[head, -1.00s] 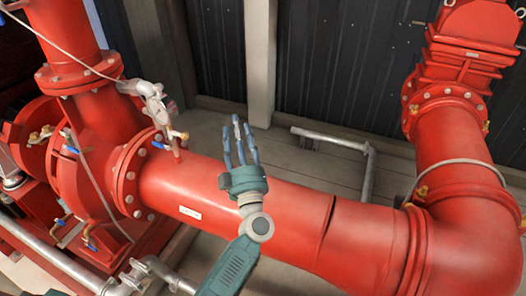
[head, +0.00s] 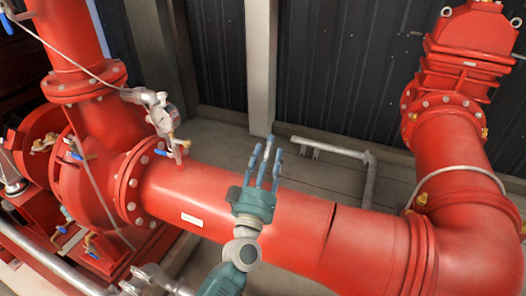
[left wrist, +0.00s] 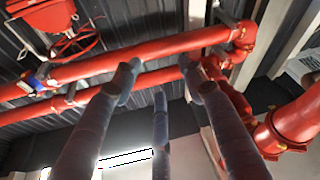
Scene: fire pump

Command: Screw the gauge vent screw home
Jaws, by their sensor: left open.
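The gauge (head: 163,118) is a round white-faced dial on a fitting above the red pipe, left of the middle in the head view. A small brass fitting sits just below it on a short riser; the vent screw itself is too small to make out. My left gripper (head: 265,160) is open and empty, fingers up, in front of the large red pipe and to the right of the gauge, well apart from it. In the left wrist view its spread fingers (left wrist: 160,105) point up toward overhead red pipes, with nothing between them. My right gripper does not show.
The large red pipe (head: 285,222) runs across the front and meets an elbow and a flanged vertical pipe (head: 440,165) at right. A grey post (head: 260,65) and a low metal rail (head: 330,148) stand behind. A red pump body with small valves (head: 98,185) is at left.

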